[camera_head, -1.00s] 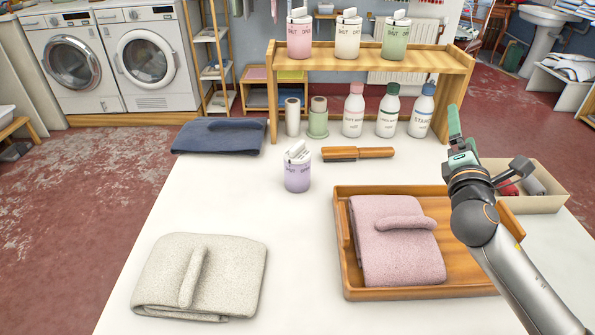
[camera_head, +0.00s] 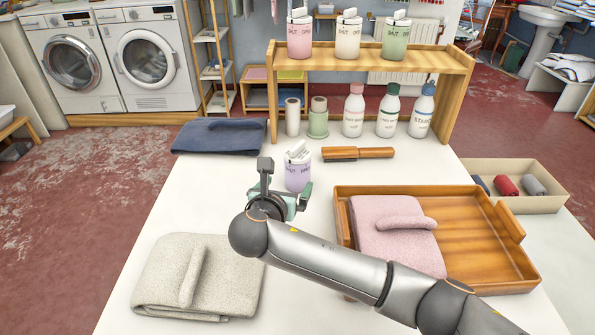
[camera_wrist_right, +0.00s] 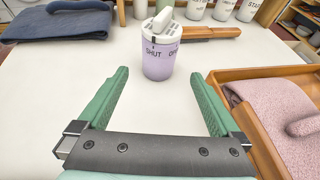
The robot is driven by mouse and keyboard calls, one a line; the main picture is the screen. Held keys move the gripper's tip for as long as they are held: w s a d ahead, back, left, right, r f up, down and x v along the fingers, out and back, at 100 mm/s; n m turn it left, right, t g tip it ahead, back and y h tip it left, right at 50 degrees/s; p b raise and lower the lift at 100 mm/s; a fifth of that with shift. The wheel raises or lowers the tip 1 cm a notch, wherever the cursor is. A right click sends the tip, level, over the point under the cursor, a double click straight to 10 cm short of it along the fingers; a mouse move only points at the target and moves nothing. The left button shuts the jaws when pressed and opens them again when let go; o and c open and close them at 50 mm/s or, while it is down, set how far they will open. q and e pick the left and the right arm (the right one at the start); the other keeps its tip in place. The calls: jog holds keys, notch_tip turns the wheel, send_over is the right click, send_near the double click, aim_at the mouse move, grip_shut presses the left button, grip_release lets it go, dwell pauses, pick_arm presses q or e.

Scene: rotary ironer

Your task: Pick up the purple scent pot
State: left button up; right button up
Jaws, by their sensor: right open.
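The purple scent pot (camera_head: 298,170) stands upright on the white table, with a white lid and knob marked "SHUT" and "OPEN". It also shows at the upper middle of the right wrist view (camera_wrist_right: 160,55). My right gripper (camera_head: 285,192) is open and empty, just on the near side of the pot. In the right wrist view its two green fingers (camera_wrist_right: 158,90) are spread wide, pointing toward the pot, which stands beyond the fingertips and roughly centred between them. My arm hides a little of the pot's lower part in the head view. My left gripper is not in view.
A wooden tray (camera_head: 480,280) with a folded pink cloth (camera_head: 392,225) lies right of the pot. A brush (camera_head: 358,154) and a wooden shelf (camera_head: 400,58) with pots and bottles stand behind. A dark blue cloth (camera_head: 218,137) and a cream cloth (camera_head: 165,275) lie left.

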aim_at(295, 164)
jog(key=shift+x, duration=4.75)
jog(key=shift+a, duration=0.1)
jog(key=shift+r, duration=0.1)
jog(key=c, duration=1.3)
jog(key=shift+o, duration=0.2)
notch_tip(295, 164, up, 10)
jog(key=shift+r, duration=0.1)
notch_tip(295, 164, down, 7)
jog(key=shift+f, duration=0.1)
